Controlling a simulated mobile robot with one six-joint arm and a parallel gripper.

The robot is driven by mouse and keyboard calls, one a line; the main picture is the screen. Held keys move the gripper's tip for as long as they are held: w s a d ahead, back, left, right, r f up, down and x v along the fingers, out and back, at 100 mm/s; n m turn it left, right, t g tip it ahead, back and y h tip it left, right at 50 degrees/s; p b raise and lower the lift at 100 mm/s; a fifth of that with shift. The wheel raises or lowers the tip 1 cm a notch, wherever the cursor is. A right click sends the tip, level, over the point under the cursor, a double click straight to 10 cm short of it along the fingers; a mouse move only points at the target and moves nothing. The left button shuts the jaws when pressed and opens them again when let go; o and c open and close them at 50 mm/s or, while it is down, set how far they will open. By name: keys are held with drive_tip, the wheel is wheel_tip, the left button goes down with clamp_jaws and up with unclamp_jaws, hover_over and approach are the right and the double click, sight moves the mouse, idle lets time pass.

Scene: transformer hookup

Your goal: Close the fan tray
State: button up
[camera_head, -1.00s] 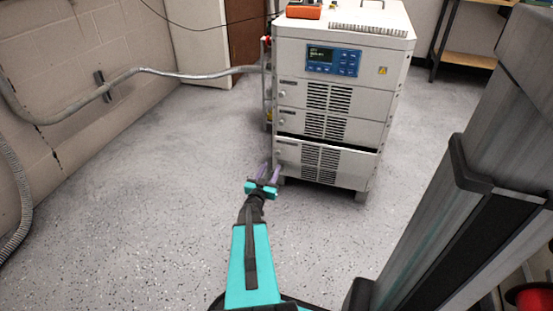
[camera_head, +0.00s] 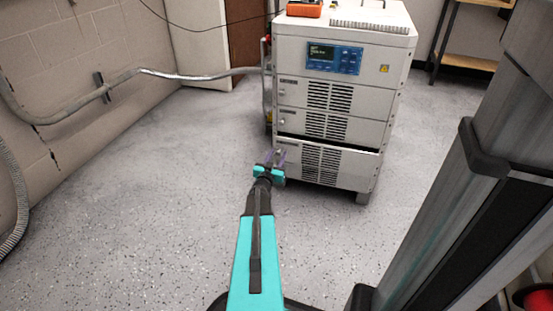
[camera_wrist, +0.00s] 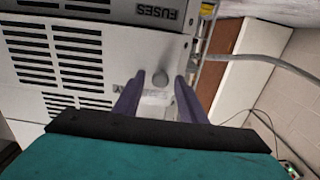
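The bottom drawer (camera_head: 362,170) of the white cabinet juts out, with a dark gap along its top edge. It is the only drawer I see open and seems to be the fan tray; I cannot read its label in the head view. My gripper (camera_head: 279,154) is at its front left side, fingers toward the cabinet. In the wrist view, which is upside down, the two purple fingers of my gripper (camera_wrist: 160,82) are apart. A round grey knob (camera_wrist: 160,75) shows between them, with gaps on both sides. I cannot tell how far ahead it is.
The cabinet (camera_head: 395,60) has a blue display panel (camera_head: 335,58) and closed upper drawers (camera_head: 370,102). An orange device (camera_head: 304,9) lies on top. A grey conduit (camera_head: 190,75) runs from the left wall to the cabinet. Floor (camera_head: 130,200) left of my arm is clear.

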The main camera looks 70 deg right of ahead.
sight(280, 151)
clamp_jaws()
drive_tip(key=shift+d+p, duration=0.8)
drive_tip(key=shift+d, duration=1.4)
unclamp_jaws()
drive_tip(key=shift+w, duration=0.1)
